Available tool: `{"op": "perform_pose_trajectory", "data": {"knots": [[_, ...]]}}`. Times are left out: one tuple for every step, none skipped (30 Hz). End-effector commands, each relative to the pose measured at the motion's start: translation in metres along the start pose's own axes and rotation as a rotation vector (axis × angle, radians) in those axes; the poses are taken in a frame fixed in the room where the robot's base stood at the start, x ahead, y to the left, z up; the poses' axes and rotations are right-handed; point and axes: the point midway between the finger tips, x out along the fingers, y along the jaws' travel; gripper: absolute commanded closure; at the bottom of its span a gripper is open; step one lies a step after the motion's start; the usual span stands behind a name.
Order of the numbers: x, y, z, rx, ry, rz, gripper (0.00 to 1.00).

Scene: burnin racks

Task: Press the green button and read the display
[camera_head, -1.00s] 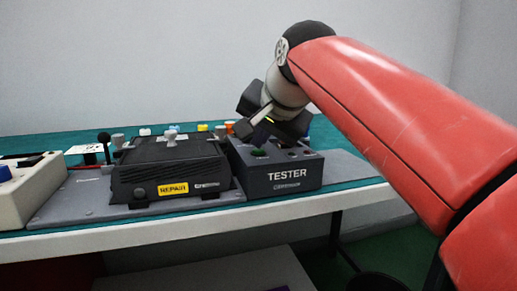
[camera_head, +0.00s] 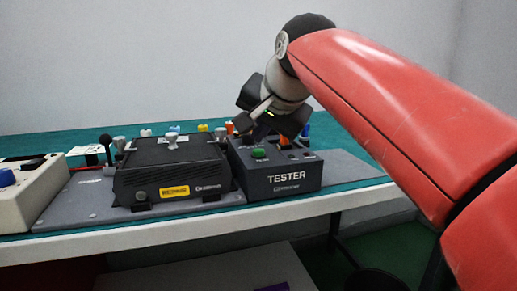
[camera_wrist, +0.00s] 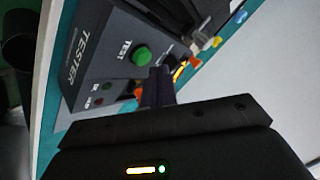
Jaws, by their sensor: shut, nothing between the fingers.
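The dark grey tester box (camera_head: 262,182) stands on the bench, with the word TESTER on its front. Its green button (camera_head: 258,153) sits on the top panel, near the front left. In the wrist view the green button (camera_wrist: 141,55) shows beside the label TEST, and two small lamps (camera_wrist: 103,93) sit on the panel, one of them reddish. No lit display text can be read. My gripper (camera_head: 244,123) is shut and empty, above the tester and behind the button, apart from it. Its fingertips (camera_wrist: 155,78) also show close to the button in the wrist view.
A black unit (camera_head: 170,175) with a yellow label and a grey knob stands left of the tester. A beige box (camera_head: 25,200) with a blue button is at the far left. Several coloured knobs (camera_head: 203,128) stand behind. The grey plate right of the tester is clear.

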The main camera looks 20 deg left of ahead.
Motion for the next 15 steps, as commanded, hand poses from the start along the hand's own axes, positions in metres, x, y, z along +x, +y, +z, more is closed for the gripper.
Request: {"op": "perform_pose_trajectory", "data": {"knots": [[-0.003,-0.002,-0.002,0.000,0.000,0.000,1.00],[-0.005,-0.003,-0.003,0.000,0.000,0.000,1.00],[-0.007,-0.005,-0.005,0.000,0.001,0.000,1.00],[-0.010,-0.007,-0.007,0.000,0.001,0.000,1.00],[-0.012,-0.009,-0.009,0.000,0.001,0.000,1.00],[-0.015,-0.011,-0.011,0.000,0.001,0.000,1.00],[-0.017,-0.012,-0.013,0.000,0.001,0.000,1.00],[-0.019,-0.014,-0.014,0.000,0.001,0.000,1.00],[-0.022,-0.016,-0.016,0.000,0.001,0.000,1.00],[-0.022,-0.016,-0.016,0.000,0.001,-0.001,1.00],[-0.023,-0.018,-0.018,0.000,0.002,-0.002,1.00],[-0.026,-0.019,-0.019,0.000,0.001,-0.001,1.00],[-0.028,-0.021,-0.021,0.000,0.001,-0.001,1.00],[-0.030,-0.022,-0.022,-0.001,0.001,-0.001,1.00],[-0.032,-0.024,-0.024,-0.001,0.001,-0.001,1.00]]}}
